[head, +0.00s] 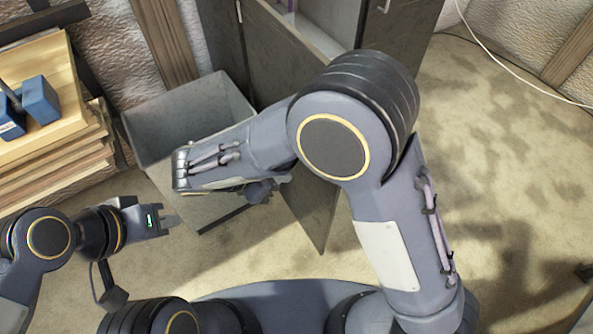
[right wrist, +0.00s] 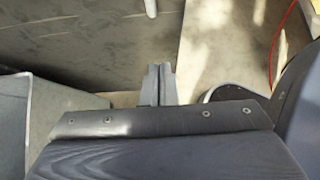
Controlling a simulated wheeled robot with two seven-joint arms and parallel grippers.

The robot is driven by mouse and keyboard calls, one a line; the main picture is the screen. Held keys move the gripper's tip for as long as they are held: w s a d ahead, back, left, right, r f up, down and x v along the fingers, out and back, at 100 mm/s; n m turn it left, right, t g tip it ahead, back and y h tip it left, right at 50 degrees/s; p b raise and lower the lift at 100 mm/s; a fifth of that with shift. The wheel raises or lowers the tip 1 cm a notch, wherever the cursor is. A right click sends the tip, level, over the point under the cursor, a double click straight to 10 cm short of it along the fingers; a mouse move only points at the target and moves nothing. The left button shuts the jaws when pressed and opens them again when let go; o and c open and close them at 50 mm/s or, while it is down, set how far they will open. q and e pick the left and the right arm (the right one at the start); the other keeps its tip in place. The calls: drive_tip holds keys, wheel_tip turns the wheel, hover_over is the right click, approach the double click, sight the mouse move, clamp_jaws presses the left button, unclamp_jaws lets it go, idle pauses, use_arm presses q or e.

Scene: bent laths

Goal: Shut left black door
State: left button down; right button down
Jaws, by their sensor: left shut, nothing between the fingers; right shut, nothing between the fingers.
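The left black door (head: 314,215) stands open, a dark panel whose lower corner points towards me in the head view. My right forearm hides its middle. The door also fills the upper left of the right wrist view (right wrist: 90,45), with a pale handle (right wrist: 150,8) at the top. My right gripper (right wrist: 158,75) is shut and empty, its tips in front of the panel near its edge; I cannot tell if they touch. In the head view my right arm hides those fingers. My left gripper (head: 168,222) is shut and empty at the lower left, away from the door.
A grey open bin (head: 165,125) stands left of the door, close to my right forearm. Stacked boards (head: 55,165) with a blue object (head: 40,100) lie at far left. The carpet (head: 510,180) on the right is clear, with a white cable (head: 500,65) behind.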

drive_tip(key=w+d+f+b, duration=0.1)
drive_tip(key=w+d+f, duration=0.3)
drive_tip(key=d, duration=0.5)
drive_tip(key=shift+w+f, duration=0.4)
drive_tip(key=shift+f, duration=0.5)
drive_tip(key=shift+d, duration=0.15)
